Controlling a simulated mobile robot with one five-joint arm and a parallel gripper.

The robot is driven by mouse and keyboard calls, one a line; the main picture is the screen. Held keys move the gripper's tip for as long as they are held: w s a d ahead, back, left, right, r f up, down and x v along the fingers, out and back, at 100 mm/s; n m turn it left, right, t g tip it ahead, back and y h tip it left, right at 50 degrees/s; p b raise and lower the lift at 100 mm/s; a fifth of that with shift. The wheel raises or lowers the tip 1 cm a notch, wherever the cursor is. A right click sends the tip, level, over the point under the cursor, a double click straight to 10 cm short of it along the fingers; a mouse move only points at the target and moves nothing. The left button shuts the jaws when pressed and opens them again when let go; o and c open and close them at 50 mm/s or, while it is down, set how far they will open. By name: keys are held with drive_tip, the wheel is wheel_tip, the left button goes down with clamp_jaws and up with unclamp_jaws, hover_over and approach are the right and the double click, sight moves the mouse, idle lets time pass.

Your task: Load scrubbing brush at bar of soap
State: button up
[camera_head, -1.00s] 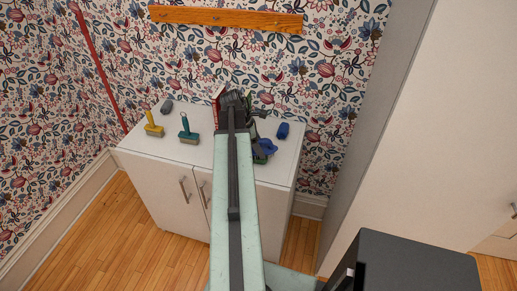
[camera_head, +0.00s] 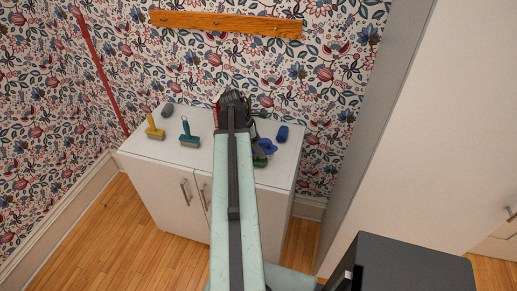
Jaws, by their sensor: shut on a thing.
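My gripper (camera_head: 236,101) is over the back of the white cabinet top, seen from behind. My own arm covers most of it. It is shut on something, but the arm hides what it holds. A blue thing (camera_head: 267,146) and a green thing (camera_head: 260,161) lie close together just right of my arm, partly covered by it. Their shapes are too small to name surely. A teal-handled brush (camera_head: 187,134) and a yellow-handled brush (camera_head: 153,131) lie on the cabinet top to the left. I cannot tell which thing is the bar of soap.
The white cabinet (camera_head: 165,190) stands against the patterned wall. A grey object (camera_head: 168,108) lies at its back left, a dark blue roll (camera_head: 282,133) at its right. A red-edged thing (camera_head: 216,104) is beside my gripper. A wooden rail (camera_head: 225,22) hangs above.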

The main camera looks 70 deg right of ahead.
sight(261, 139)
wheel_tip(261, 139, up, 5)
drive_tip(key=p, duration=0.4)
drive_tip(key=shift+f, duration=0.1)
